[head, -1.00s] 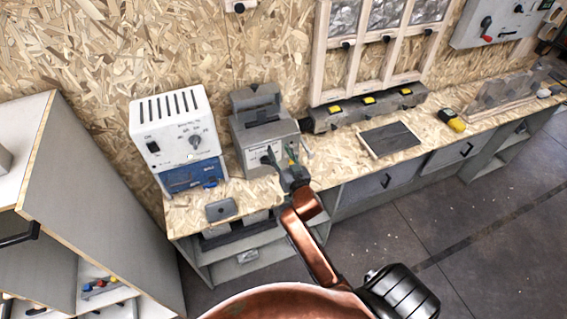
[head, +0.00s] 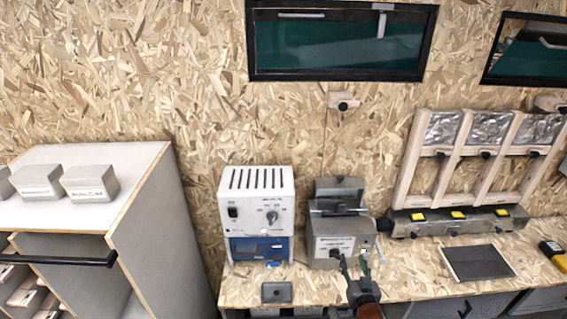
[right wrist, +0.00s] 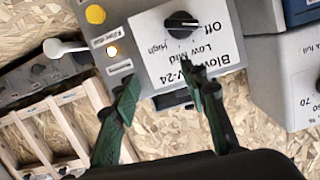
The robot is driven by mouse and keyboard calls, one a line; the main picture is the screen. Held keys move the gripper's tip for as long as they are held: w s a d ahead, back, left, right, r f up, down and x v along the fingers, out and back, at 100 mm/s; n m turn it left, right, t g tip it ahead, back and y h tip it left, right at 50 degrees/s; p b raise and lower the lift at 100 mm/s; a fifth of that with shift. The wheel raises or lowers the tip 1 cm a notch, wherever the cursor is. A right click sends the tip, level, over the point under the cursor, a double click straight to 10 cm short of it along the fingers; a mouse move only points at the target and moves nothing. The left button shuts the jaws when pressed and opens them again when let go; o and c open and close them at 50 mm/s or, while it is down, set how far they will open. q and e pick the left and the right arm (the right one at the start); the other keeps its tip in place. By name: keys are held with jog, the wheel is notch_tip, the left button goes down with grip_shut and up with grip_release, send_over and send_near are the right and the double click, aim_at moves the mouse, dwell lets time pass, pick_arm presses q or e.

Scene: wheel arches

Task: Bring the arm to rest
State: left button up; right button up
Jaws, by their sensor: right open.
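My right gripper (head: 355,268) is at the lower middle of the head view, in front of the grey machine (head: 342,222) on the bench. In the right wrist view its two green fingers (right wrist: 165,105) stand apart with nothing between them. Beyond them is the grey machine's white label panel (right wrist: 190,45), with a black knob (right wrist: 183,24) and the words Off, Low, Mid and High. I cannot tell how far the fingertips are from the panel. My left gripper is not in view.
A white and blue box (head: 257,212) stands left of the grey machine. A small grey block (head: 277,292) lies on the bench front. A dark flat panel (head: 477,263) and a yellow-black tool (head: 553,252) lie to the right. A grey cabinet (head: 150,225) stands at left.

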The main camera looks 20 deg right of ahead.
jog(key=s+a+f+n+g+y, duration=0.15)
jog(key=s+f+g, duration=0.35)
jog(key=s, duration=0.7)
jog(key=s+a+f+n+g+y, duration=0.1)
jog(key=s+a+f+g, duration=0.35)
jog(key=s, duration=0.75)
jog(key=s+a+f+n+g+y, duration=0.1)
jog(key=s+f+n+g, duration=0.15)
jog(key=s+f, duration=0.65)
jog(key=s+f+g, duration=0.1)
jog(key=s+f, duration=0.1)
jog(key=f, duration=1.1)
jog(key=s+f, duration=0.2)
jog(key=f, duration=1.2)
jog(key=s+f+g, duration=0.1)
jog(key=s+f, duration=1.7)
jog(key=s, duration=0.1)
jog(key=shift+s+a, duration=0.2)
jog(key=shift+a, duration=0.2)
jog(key=shift+f, duration=0.1)
jog(key=shift+c, duration=0.3)
